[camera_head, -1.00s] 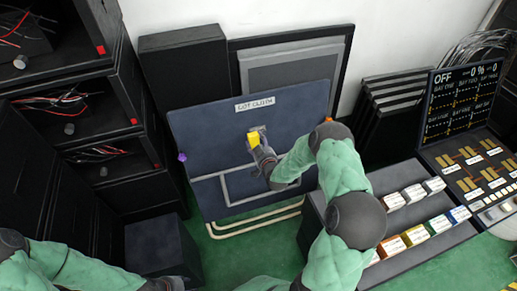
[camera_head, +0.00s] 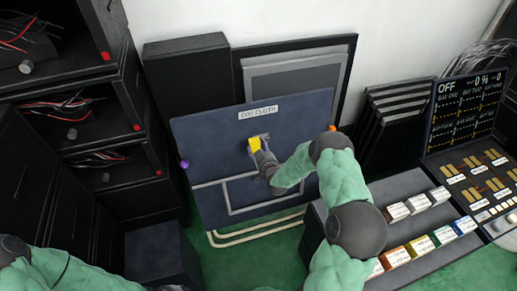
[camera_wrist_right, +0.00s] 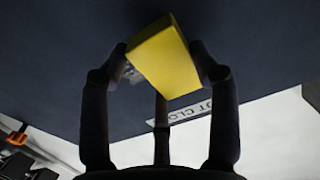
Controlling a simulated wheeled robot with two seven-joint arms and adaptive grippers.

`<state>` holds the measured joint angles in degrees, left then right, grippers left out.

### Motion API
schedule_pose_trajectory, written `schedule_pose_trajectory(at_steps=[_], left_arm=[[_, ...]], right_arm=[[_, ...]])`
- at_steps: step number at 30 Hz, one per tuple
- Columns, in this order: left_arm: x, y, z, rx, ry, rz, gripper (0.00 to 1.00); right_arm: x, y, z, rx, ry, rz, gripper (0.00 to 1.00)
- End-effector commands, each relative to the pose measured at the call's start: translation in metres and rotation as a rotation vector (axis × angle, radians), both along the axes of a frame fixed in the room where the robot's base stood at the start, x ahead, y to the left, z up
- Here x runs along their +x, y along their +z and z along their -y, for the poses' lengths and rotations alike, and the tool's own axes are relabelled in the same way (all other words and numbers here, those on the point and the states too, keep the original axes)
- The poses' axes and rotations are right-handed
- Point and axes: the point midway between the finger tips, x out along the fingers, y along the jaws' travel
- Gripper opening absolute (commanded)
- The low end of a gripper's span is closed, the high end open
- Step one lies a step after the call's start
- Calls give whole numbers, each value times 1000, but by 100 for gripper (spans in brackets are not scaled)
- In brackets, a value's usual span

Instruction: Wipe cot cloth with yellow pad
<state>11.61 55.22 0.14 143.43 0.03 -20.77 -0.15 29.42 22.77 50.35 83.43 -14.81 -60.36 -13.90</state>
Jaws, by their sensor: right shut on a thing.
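The cot cloth (camera_head: 215,150) is a dark navy panel with a white "COT CLOTH" label, leaning on a pale tube frame. My right gripper (camera_head: 257,150) is shut on the yellow pad (camera_head: 254,145) in front of the cloth's middle. A grey smudge (camera_head: 264,137) shows on the cloth just beside the pad. In the right wrist view the pad (camera_wrist_right: 165,58) sits between the fingers, close to the cloth (camera_wrist_right: 50,60); I cannot tell whether they touch. My left arm enters at the bottom left; its gripper is cut off at the bottom edge, its fingers hidden.
Black racks with red wires (camera_head: 70,105) stand at the left. A grey stepped stand with coloured blocks (camera_head: 415,242) is at the right, beside a control panel (camera_head: 465,110). A black box (camera_head: 160,255) stands low at the left. Green floor shows below the cloth.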

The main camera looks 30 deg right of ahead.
Motion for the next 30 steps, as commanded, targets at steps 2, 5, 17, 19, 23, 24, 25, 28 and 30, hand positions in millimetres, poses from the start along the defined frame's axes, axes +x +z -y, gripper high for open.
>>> schedule_pose_trajectory(at_steps=[2, 5, 17, 19, 23, 24, 25, 28, 30], left_arm=[[0, -1, 0, 0, 0, 0, 40], [0, -3, 0, 0, 0, 0, 40], [0, -8, 0, 0, 0, 0, 40], [0, -9, 0, 0, 0, 0, 40], [0, -11, 0, 0, 0, 0, 40], [0, -11, 0, 0, 0, 0, 40], [0, -11, 0, 0, 0, 0, 40], [0, -13, 0, 0, 0, 0, 40], [0, -14, 0, 0, 0, 0, 40]], right_arm=[[1, 0, 0, 0, 0, 1, 35], [3, -1, 1, 0, 0, 2, 35], [10, -3, 2, 0, 0, 1, 35], [11, -3, 3, 0, 0, 1, 35], [13, -3, 3, 0, 0, 1, 35], [14, -3, 3, 0, 0, 1, 35], [14, -3, 3, 0, 0, 1, 35], [16, -3, 4, 0, 0, 2, 35], [17, -4, 4, 0, 0, 2, 35]])
